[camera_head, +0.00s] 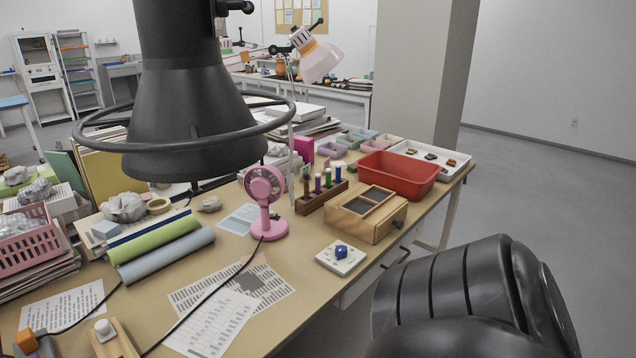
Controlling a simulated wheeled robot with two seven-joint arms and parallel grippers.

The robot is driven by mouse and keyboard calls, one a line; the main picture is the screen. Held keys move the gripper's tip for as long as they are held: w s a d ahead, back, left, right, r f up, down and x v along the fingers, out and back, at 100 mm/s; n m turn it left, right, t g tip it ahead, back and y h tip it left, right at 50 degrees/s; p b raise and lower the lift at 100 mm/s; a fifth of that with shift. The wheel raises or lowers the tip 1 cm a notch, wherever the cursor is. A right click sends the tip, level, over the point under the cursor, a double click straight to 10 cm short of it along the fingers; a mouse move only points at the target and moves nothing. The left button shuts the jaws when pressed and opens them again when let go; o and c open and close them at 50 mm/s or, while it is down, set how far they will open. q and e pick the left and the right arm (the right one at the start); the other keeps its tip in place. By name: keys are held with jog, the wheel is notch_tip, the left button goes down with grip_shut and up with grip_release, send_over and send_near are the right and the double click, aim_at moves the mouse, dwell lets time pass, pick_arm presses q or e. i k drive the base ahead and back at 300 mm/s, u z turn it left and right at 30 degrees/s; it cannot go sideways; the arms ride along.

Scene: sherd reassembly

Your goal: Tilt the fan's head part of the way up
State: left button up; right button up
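The fan (266,203) is small and pink and stands upright on the table, near the middle of the view. Its round head (264,185) sits on a short stem above a round base, and a dark cord runs from it toward the front left. Nothing touches the fan. Neither gripper's fingers show in the head view. A large black rounded part at the lower right looks like a link of my own arm and is well apart from the fan.
A wooden rack of markers (322,197), a wooden box (347,221) and a red bin (430,178) stand to the right.

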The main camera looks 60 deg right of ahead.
aim_at(260, 188)
jog(key=z, duration=3.95)
jog(key=i, duration=1.3)
jog(key=u, duration=3.15)
